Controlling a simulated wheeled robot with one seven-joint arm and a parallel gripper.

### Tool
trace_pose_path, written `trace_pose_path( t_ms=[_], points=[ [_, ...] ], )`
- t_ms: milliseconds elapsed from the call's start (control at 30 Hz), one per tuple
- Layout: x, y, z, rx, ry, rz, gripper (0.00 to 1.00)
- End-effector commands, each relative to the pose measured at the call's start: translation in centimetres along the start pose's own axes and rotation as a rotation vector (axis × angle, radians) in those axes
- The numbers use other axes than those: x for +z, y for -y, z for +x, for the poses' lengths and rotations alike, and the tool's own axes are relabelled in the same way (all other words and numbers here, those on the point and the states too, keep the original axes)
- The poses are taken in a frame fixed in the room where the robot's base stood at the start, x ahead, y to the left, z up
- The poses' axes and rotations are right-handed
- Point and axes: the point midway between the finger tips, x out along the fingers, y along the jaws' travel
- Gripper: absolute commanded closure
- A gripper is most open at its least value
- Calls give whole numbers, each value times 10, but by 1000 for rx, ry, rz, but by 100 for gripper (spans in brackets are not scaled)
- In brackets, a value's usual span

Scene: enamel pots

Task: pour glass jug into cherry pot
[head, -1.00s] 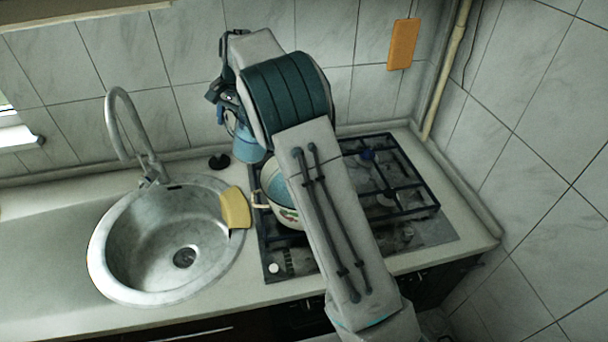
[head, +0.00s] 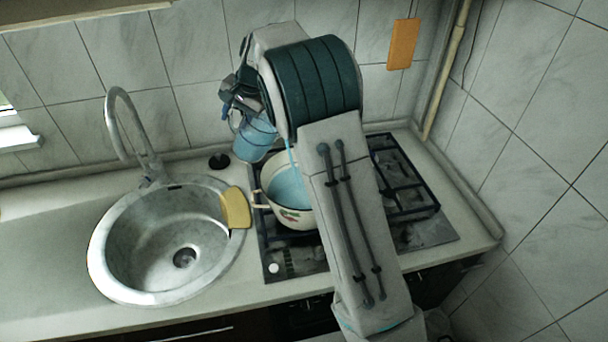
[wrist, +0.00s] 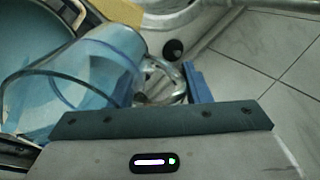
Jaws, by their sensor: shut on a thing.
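The glass jug (head: 254,139) is held up above the back left of the stove, tilted to the right. It holds blue liquid, and a thin blue stream falls from it toward the cherry pot. The cherry pot (head: 291,217) is cream with a cherry print, stands on the stove's left side and has blue liquid inside. My arm hides its right part. My gripper (head: 232,104) is shut on the jug's handle. In the wrist view the tilted jug (wrist: 95,75) lies over the pot (wrist: 40,28), with its handle at a blue finger of my gripper (wrist: 190,88).
The gas stove (head: 408,190) has free grates on the right. A round steel sink (head: 130,275) with a tall faucet (head: 117,105) is at left. A yellow cloth or sponge (head: 236,208) lies at the sink's rim, close to the pot. A dark round stopper (head: 219,161) sits behind.

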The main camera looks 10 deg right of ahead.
Motion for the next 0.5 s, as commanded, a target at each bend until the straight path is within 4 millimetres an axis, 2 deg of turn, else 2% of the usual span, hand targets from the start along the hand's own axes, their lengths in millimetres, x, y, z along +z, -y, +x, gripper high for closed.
trace_pose_path(
  t_ms=[500],
  points=[
    [-1,-5,-8,-69,-5,-1,100]
  ],
)
